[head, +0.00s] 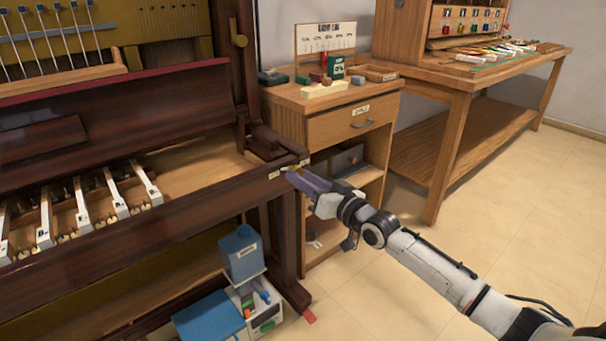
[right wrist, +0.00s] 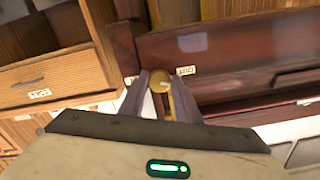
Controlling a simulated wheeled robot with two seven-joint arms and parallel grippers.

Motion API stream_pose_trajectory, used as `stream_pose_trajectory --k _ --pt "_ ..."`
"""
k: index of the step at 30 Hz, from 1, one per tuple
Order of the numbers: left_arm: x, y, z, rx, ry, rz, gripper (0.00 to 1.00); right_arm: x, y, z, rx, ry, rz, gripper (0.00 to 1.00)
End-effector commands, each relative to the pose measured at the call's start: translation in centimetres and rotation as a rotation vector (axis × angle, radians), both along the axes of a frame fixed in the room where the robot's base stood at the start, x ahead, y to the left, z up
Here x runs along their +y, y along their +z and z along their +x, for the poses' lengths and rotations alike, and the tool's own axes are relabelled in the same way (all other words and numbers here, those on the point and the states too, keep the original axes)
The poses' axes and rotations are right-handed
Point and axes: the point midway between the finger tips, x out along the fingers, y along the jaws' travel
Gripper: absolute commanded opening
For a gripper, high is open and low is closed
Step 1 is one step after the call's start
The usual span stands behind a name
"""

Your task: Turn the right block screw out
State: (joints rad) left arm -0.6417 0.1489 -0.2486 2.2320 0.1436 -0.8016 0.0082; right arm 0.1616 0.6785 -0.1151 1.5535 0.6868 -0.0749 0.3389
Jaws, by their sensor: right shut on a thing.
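The right block screw (right wrist: 161,80) shows in the right wrist view as a round brass head at the right end of the dark wooden piano case (head: 215,205). My right gripper (head: 288,172) reaches in from the right in the head view, its tips at the right end block of the piano. In the right wrist view my right gripper (right wrist: 160,88) has one finger on each side of the brass head and is shut on it. The screw's shank is hidden, so I cannot tell how far out it stands. My left gripper is not in view.
White keys (head: 82,212) lie in the open key bed at left. A drawer cabinet (head: 330,125) with small items stands just behind my right gripper. A blue container (head: 240,254) and a white caddy (head: 262,310) are below. Floor at right is clear.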

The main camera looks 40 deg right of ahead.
Motion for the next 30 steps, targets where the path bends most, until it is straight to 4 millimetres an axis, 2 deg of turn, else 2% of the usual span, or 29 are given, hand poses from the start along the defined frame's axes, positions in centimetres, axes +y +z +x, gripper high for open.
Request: stream_pose_trajectory --k 12,30 --pt "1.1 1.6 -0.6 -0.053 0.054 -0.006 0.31 0.0 0.0 0.0 -0.018 0.001 -0.272 0.07" --pt "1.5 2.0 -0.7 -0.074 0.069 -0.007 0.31 0.0 -0.2 0.0 -0.025 0.001 -0.354 0.07"
